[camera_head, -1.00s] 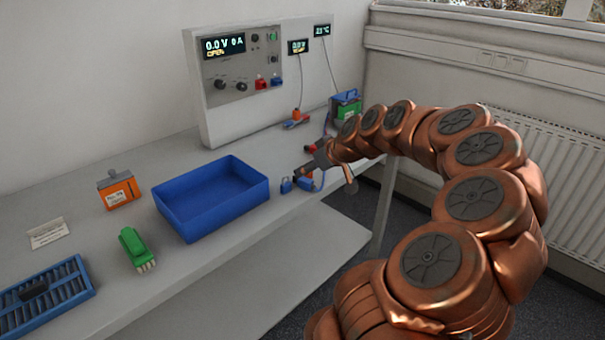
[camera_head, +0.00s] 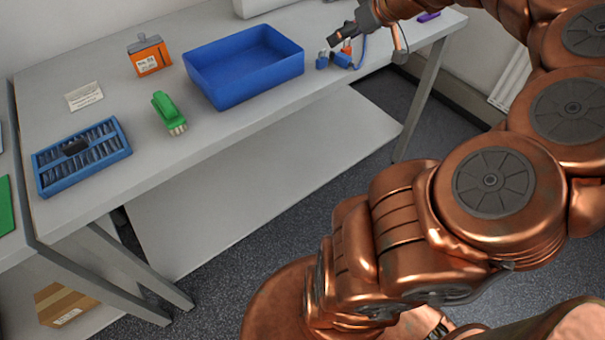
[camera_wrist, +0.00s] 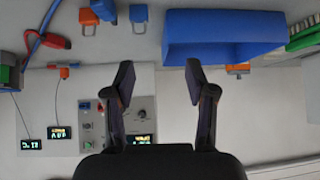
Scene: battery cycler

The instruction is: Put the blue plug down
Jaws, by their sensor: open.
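The blue plug (camera_head: 343,60) rests on the table near its front edge, with a blue cable. In the wrist view the blue plug (camera_wrist: 104,10) lies at the upper edge, partly cut off, outside my fingers. My gripper (camera_head: 338,38) is open and shows just above and behind the plug in the head view. In the wrist view my gripper (camera_wrist: 158,75) has its two fingers spread with nothing between them. A blue padlock-shaped piece (camera_head: 321,61) stands just left of the plug, and an orange one (camera_head: 347,47) is close behind it.
A blue bin (camera_head: 225,92) stands left of the plug. Farther left are a green connector (camera_head: 168,113), an orange box (camera_head: 149,57) and a blue slotted tray (camera_head: 113,155). The cycler panel (camera_wrist: 118,118) shows in the wrist view. Bare table lies in front of the bin.

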